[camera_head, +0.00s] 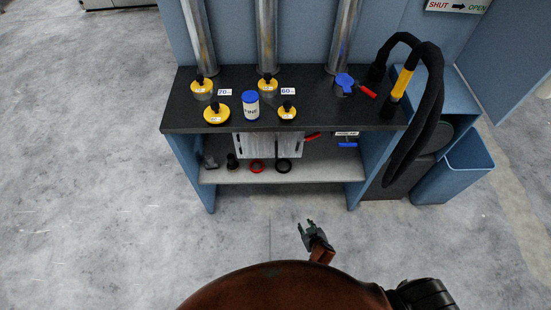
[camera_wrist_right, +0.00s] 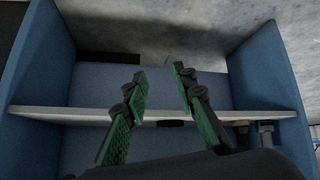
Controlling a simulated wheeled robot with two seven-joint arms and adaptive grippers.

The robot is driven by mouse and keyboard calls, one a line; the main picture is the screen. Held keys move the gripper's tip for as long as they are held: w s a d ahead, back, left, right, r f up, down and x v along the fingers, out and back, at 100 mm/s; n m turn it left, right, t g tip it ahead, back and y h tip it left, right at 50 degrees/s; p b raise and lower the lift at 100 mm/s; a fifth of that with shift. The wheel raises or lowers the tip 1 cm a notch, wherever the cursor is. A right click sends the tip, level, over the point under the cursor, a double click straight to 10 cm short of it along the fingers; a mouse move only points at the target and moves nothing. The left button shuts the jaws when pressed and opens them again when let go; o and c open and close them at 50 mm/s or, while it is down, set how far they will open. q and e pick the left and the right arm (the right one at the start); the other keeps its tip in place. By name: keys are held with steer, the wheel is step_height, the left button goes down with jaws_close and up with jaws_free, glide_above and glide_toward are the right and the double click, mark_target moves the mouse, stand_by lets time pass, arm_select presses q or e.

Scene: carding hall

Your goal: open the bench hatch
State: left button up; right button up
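A pale grey panel (camera_head: 268,145) hangs under the front of the dark bench top (camera_head: 330,115); I cannot tell for sure that it is the hatch. A red handle (camera_head: 312,136) shows at its right end. A blue handle (camera_head: 347,144) sits under a small label farther right. My right gripper (camera_head: 306,227) is over the floor in front of the bench, apart from it and empty. In the right wrist view its green-padded fingers (camera_wrist_right: 160,78) are spread, with the shelf edge (camera_wrist_right: 75,115) behind them. My left gripper is not in view.
Yellow-capped weights (camera_head: 216,114), a blue-lidded jar (camera_head: 251,105) and a blue part (camera_head: 344,82) with a red handle stand on the bench. Rings (camera_head: 257,166) lie on the lower shelf (camera_head: 225,175). A black hose (camera_head: 432,110) and blue bin (camera_head: 455,170) stand right. Floor in front is clear.

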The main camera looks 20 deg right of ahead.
steer(key=w+a+r+t+b, duration=0.2)
steer(key=w+r+b, duration=0.1)
steer(key=w+r, duration=0.3)
steer(key=m+t+b, duration=0.3)
steer(key=t+b, duration=0.4)
steer(key=b, duration=0.1)
glide_toward(276, 155)
steer(key=w+f, duration=0.1)
steer(key=w, duration=0.2)
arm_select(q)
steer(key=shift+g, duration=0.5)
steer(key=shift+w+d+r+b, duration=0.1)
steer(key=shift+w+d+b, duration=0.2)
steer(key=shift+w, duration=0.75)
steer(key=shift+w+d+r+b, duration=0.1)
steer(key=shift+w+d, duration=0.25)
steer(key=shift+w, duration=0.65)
arm_select(e)
steer(key=shift+h, duration=0.4)
steer(key=shift+w+d, duration=0.2)
steer(key=shift+w, duration=1.7)
steer(key=shift+w+d, duration=0.25)
steer(key=shift+w, duration=1.65)
steer(key=shift+c, duration=0.4)
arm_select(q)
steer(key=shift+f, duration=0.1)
arm_select(e)
jaws_close()
